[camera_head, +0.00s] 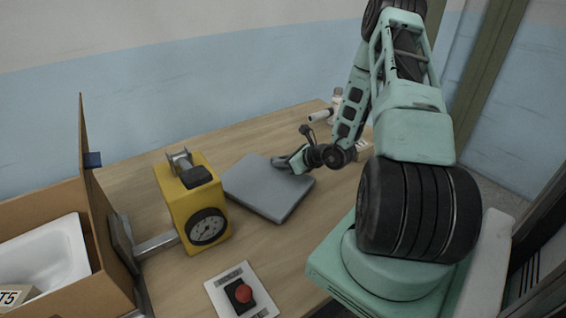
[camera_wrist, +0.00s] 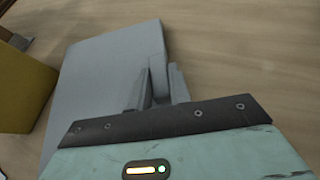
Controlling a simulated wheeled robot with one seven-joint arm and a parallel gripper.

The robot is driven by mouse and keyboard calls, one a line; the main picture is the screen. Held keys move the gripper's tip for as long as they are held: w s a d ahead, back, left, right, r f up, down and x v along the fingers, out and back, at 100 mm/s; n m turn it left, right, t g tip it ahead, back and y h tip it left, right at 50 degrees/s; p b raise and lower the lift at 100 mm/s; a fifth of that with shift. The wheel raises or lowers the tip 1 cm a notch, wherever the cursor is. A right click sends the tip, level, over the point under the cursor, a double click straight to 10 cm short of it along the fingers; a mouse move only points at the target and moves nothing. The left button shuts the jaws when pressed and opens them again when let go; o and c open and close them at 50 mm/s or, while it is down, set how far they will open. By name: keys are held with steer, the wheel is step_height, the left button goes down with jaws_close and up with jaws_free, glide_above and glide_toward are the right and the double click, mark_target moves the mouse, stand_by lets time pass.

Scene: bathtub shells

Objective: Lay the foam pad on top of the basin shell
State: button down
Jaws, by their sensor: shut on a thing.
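The foam pad (camera_head: 262,190) is a flat grey square on the wooden table, right of the yellow device. It also shows in the wrist view (camera_wrist: 105,75). My gripper (camera_head: 280,163) is at the pad's far right edge. In the wrist view my gripper (camera_wrist: 158,85) is shut on that edge, one finger above the pad; the other fingertip is partly hidden. I cannot tell whether the pad is lifted off the table. The white basin shell (camera_head: 45,255) sits inside an open cardboard box at the left, partly hidden by the box walls.
The yellow device with a dial (camera_head: 192,205) stands between pad and box. The box's raised flap (camera_head: 90,150) faces it. A red button on a plate (camera_head: 242,293) is at the front. A white object (camera_head: 328,112) stands at the back. Bare table (camera_head: 225,145) lies behind the pad.

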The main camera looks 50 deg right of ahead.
steer(key=shift+f, duration=0.55)
steer(key=shift+f, duration=0.2)
steer(key=c, duration=1.3)
jaws_free()
steer(key=shift+r, duration=0.15)
